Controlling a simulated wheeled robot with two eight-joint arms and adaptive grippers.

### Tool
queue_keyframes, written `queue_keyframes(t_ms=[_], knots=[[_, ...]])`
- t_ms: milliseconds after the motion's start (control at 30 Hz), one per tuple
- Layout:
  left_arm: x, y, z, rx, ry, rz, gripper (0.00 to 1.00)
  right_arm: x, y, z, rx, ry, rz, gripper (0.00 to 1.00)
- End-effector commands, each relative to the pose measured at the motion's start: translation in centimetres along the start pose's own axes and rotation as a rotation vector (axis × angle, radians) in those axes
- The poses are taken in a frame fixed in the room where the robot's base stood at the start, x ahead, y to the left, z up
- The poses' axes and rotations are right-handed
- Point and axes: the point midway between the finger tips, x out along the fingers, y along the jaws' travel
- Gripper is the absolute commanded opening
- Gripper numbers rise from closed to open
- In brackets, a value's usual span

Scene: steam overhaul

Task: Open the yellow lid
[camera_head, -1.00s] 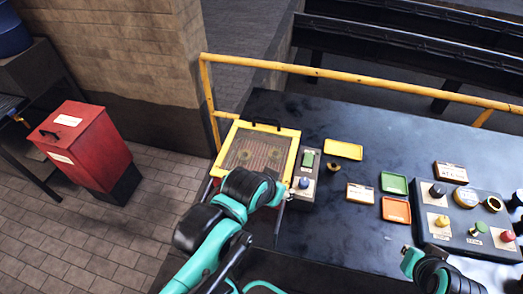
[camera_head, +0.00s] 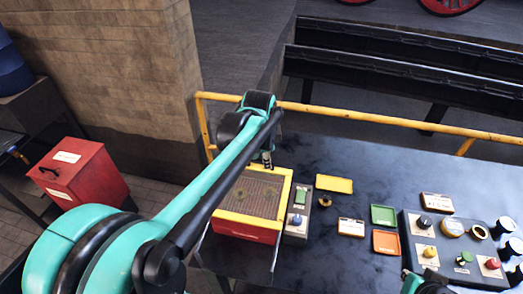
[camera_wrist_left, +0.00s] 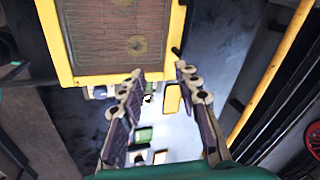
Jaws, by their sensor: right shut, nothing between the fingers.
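The yellow lid (camera_head: 250,220) is a yellow frame around a brown mesh panel, lying shut on a red box (camera_head: 240,232). In the left wrist view the lid (camera_wrist_left: 110,77) fills the upper left, with a dark strip, perhaps its handle, along its right edge. My left gripper (camera_head: 267,160) hangs at the lid's far edge, its arm crossing over the lid's left side. In the left wrist view my left gripper (camera_wrist_left: 160,72) is open, fingertips apart near the lid's edge; contact cannot be told. My right gripper (camera_head: 407,273) is shut and empty at the bottom right, partly cut off.
A grey switch box (camera_head: 299,212) stands right of the lid. Yellow, green and orange trays (camera_head: 334,184) and a control panel (camera_head: 455,240) lie farther right on the dark table. A yellow rail (camera_head: 390,120) runs behind. A red bin (camera_head: 80,172) stands left.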

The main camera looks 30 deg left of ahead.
Motion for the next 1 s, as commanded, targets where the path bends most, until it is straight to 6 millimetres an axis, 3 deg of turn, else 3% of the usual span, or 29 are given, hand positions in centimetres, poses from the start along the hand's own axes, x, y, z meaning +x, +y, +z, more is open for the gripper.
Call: queue_keyframes(t_ms=[33,100,300,467,800,1000], knots=[[0.0,-1.9,0.2,0.064,-0.012,0.02,0.32,-0.8,0.0,-0.6,0.0,0.0,0.0,0.0],[0.6,-3.6,0.6,0.157,-0.024,0.048,0.32,-1.2,0.0,-0.8,0.0,0.0,0.0,0.0],[1.8,-5.8,1.4,0.301,-0.034,0.093,0.32,-1.6,0.0,-1.2,0.0,0.0,0.0,0.0],[3.5,-5.8,1.5,0.317,-0.035,0.097,0.32,-1.2,0.0,-0.9,0.0,0.0,0.0,0.0],[8.7,-5.3,1.8,0.315,-0.034,0.096,0.32,-0.2,0.0,-0.1,0.0,0.0,0.0,0.0],[9.7,-5.2,1.8,0.314,-0.034,0.096,0.32,-0.1,0.0,-0.1,0.0,0.0,0.0,0.0]])
